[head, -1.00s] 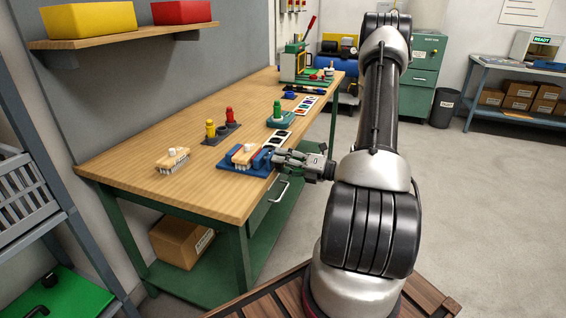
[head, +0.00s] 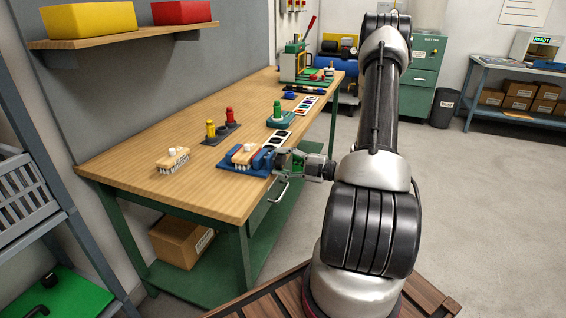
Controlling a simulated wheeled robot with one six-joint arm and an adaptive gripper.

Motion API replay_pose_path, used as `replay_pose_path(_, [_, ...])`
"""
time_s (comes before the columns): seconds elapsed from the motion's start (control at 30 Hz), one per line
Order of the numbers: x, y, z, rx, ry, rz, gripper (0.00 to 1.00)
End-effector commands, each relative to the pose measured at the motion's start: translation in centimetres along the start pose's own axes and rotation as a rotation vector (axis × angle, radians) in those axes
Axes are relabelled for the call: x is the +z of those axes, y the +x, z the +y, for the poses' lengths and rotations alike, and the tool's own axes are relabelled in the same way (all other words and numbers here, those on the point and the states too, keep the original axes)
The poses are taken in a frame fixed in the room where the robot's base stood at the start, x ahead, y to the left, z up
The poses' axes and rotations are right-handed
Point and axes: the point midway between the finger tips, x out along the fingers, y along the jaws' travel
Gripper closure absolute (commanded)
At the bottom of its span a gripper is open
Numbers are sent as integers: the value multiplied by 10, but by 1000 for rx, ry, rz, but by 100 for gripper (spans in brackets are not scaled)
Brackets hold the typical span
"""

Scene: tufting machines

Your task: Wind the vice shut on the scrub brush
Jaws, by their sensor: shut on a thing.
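The blue vice (head: 229,166) sits at the front edge of the wooden workbench. A scrub brush (head: 244,153) with a wooden back, a white knob and white bristles stands in it, beside the blue jaw block (head: 262,159) on its right. I cannot tell whether the jaw touches the brush. My gripper (head: 279,159) is at the right side of the vice, shut on the vice handle, which my fingers mostly hide.
A second brush (head: 173,160) stands on the workbench (head: 205,183) to the left. Yellow and red pegs on a grey base (head: 221,133), and a green peg on a teal base (head: 280,120), stand behind the vice. A drawer handle (head: 283,192) is below the bench edge.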

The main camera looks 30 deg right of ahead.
Motion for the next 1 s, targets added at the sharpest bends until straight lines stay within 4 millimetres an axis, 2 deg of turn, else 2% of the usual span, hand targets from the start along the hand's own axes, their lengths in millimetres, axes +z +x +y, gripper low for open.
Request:
replay_pose_path(0.3, [1,-1,-1,-2,95,-3,74])
replay_pose_path(0.77, [1,-1,-1,-2,108,-4,74])
replay_pose_path(0.8, [1,-1,-1,-2,108,-4,46])
replay_pose_path(0.9, [1,0,-1,-2,108,-3,28])
replay_pose_path(1.0, [1,0,-1,-1,108,-2,28])
